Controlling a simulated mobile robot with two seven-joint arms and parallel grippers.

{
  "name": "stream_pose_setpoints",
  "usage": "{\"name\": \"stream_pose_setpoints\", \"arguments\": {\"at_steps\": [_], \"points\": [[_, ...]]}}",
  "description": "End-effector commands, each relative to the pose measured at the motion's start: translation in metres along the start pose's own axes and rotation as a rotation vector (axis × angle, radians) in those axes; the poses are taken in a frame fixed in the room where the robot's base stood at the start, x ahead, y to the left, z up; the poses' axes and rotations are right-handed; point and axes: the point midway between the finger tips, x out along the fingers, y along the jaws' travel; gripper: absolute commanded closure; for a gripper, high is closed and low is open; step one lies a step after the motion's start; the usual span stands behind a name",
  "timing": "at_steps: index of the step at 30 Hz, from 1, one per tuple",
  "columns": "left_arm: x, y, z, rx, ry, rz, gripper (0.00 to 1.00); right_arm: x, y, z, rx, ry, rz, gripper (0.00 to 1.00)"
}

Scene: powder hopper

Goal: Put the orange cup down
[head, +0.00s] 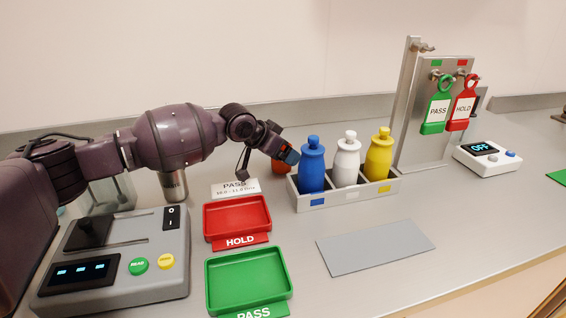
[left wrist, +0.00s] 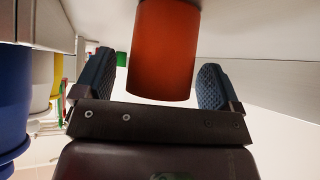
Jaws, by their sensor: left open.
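The orange cup (head: 280,167) is mostly hidden behind my left gripper (head: 286,153) in the head view, at the left end of the bottle rack. In the left wrist view the orange cup (left wrist: 165,50) is between the two blue finger pads of my left gripper (left wrist: 156,84). The fingers are open, with a gap showing on each side of the cup. The cup's end at the picture's top edge is cut off, so I cannot tell its full contact with the counter. My right gripper is not in view.
A grey rack (head: 345,198) with blue, white and yellow bottles stands right of the cup. A red tray (head: 238,232) and a green tray (head: 248,305) lie in front. A scale-like device (head: 115,262) is at left. A flat grey plate (head: 376,248) lies front right.

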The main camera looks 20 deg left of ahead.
Motion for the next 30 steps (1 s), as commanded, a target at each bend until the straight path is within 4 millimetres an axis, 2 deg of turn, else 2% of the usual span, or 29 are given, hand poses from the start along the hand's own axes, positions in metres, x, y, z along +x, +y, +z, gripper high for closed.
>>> {"name": "stream_pose_setpoints", "arguments": {"at_steps": [8, 18, 19, 26, 30], "points": [[0.001, 0.000, -0.003, 0.001, 0.004, -0.002, 0.11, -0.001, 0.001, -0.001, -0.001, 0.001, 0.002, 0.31], [0.001, 0.000, -0.002, 0.001, 0.003, -0.002, 0.61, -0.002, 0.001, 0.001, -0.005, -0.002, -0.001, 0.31], [0.001, 0.000, -0.002, 0.001, 0.003, -0.002, 0.63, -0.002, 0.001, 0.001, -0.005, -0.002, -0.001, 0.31], [0.000, 0.000, -0.003, 0.001, 0.003, -0.002, 0.64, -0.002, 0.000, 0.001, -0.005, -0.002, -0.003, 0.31], [-0.007, 0.000, -0.011, 0.002, 0.005, -0.003, 0.64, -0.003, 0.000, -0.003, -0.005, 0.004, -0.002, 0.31]]}}
